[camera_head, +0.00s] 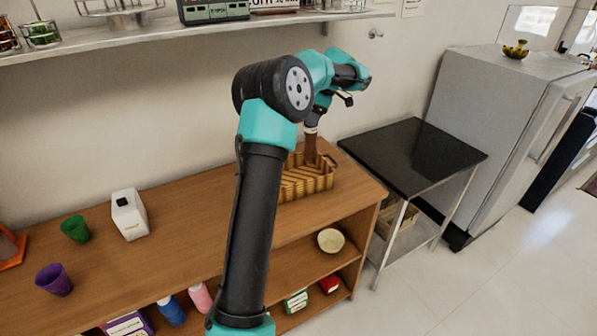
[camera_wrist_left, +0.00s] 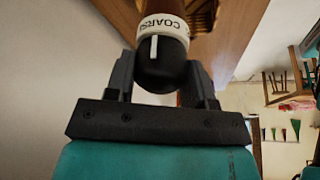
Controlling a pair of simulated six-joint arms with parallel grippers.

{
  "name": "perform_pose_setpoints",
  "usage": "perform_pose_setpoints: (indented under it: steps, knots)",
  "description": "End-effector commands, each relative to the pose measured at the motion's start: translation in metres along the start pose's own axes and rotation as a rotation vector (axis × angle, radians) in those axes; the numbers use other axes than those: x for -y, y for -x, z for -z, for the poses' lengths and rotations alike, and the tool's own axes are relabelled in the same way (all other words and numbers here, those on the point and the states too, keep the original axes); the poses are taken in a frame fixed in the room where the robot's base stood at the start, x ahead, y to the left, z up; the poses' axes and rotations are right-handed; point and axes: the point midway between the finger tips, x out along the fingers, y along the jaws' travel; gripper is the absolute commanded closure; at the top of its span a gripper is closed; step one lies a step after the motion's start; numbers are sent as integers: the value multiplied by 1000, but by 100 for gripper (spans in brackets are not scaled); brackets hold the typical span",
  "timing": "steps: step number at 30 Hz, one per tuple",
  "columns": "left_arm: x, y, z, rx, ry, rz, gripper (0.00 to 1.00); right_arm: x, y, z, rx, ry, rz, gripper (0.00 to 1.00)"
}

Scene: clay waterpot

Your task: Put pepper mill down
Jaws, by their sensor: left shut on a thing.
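The pepper mill (camera_head: 311,147) has a brown body and, in the left wrist view, a black rounded end (camera_wrist_left: 162,70) with a white band lettered "COARS…". My left gripper (camera_head: 316,122) is shut on this end, with one finger on each side. The mill hangs roughly upright, its brown body over or in the woven basket (camera_head: 307,185) on the wooden counter. I cannot tell whether its lower end touches the basket's bottom. My left arm covers part of the counter in front. My right gripper is not in view.
A white carton (camera_head: 129,214), a green cup (camera_head: 75,229) and a purple cup (camera_head: 54,280) stand at the left of the wooden counter (camera_head: 185,260). A black-topped table (camera_head: 415,155) and a fridge (camera_head: 500,120) are to the right. A wall shelf (camera_head: 180,32) runs above.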

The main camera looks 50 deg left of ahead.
Motion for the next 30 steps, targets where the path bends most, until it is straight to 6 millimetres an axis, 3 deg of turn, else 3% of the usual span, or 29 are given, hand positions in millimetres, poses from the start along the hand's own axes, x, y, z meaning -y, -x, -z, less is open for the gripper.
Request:
perform_pose_setpoints:
  steps: [10, 23, 30]
  knots:
    - [0, -48, -20, -1, -3, 2, 94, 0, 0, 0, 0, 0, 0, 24]
    - [0, -56, -23, 0, -2, 0, 94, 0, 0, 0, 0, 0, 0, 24]
    - [0, -81, -33, -1, -3, 0, 94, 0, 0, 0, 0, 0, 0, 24]
